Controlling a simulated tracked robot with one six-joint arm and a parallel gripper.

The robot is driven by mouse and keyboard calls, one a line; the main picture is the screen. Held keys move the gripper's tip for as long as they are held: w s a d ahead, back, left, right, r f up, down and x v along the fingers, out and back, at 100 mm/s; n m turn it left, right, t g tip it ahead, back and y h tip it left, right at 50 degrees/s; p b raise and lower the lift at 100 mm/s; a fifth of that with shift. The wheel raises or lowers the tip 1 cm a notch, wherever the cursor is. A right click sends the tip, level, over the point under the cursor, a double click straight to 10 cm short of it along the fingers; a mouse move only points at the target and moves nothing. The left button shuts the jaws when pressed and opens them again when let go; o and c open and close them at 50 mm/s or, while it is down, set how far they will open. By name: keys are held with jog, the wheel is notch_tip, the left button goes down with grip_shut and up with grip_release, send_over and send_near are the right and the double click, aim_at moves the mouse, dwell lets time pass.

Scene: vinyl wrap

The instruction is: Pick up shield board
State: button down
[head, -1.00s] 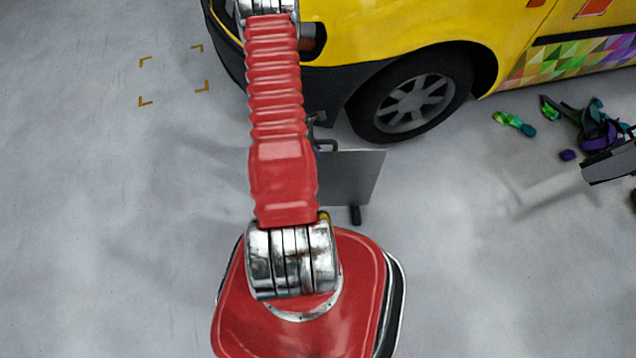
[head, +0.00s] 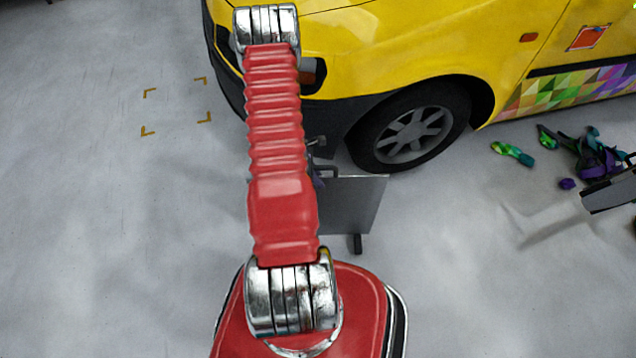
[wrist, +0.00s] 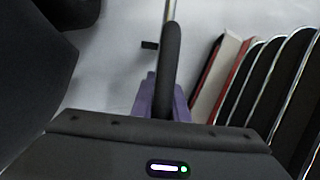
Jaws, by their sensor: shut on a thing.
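The shield board (head: 352,205) is a flat grey panel in the head view, just right of my red arm. It looks upright, with a small dark foot at its lower right; the arm hides its left part. A dark handle (head: 326,172) shows at its top edge. My gripper is mostly hidden behind the arm there. In the wrist view, my gripper (wrist: 162,100) shows purple finger parts around a black upright bar (wrist: 171,70), apparently the board's handle, and is shut on it. I cannot tell whether the board touches the floor.
A yellow van (head: 430,50) stands close behind the board, its front wheel (head: 410,133) nearest. Coloured vinyl scraps (head: 595,155) lie on the floor at the right. Yellow corner marks (head: 148,132) outline a clear floor patch at the left.

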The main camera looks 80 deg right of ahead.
aim_at(318, 168)
jog(key=shift+r, duration=3.2)
